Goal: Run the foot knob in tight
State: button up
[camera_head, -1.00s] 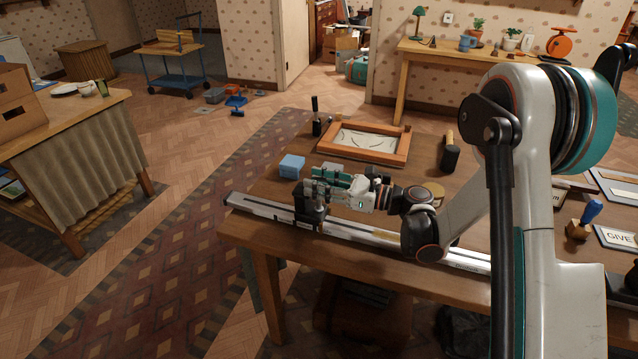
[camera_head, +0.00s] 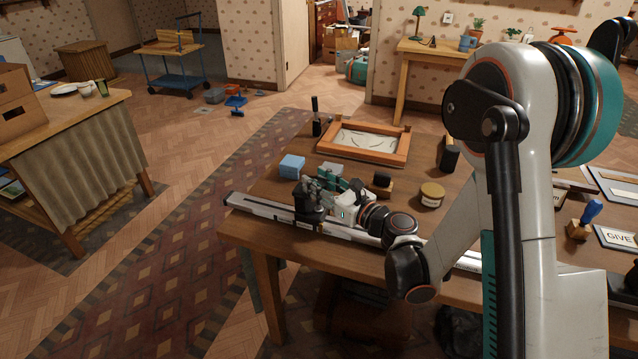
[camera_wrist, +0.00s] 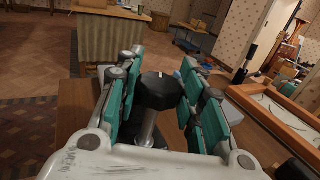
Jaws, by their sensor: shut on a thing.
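The foot knob (camera_wrist: 158,90) is a round black knob with a pale tick on its top, on a bright metal stem. In the wrist view it sits between the two teal-padded fingers of my gripper (camera_wrist: 160,74). The gripper is shut on it. In the head view my gripper (camera_head: 318,190) is low over the near left end of the table, at a dark foot block on the long metal rail (camera_head: 262,207). The fingers partly hide the knob there, and its thread is hidden.
On the wooden table (camera_head: 345,258), a blue box (camera_head: 291,166) stands just behind my gripper. Farther back are a wood-framed screen (camera_head: 366,142) and a dark-handled tool (camera_head: 316,120). A round tin (camera_head: 431,195) and a stamp (camera_head: 382,182) stand to the right.

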jog(key=shift+m+t+h, duration=0.5)
jog(key=shift+h, duration=0.1)
jog(key=o, duration=1.1)
jog(key=shift+r, duration=5.05)
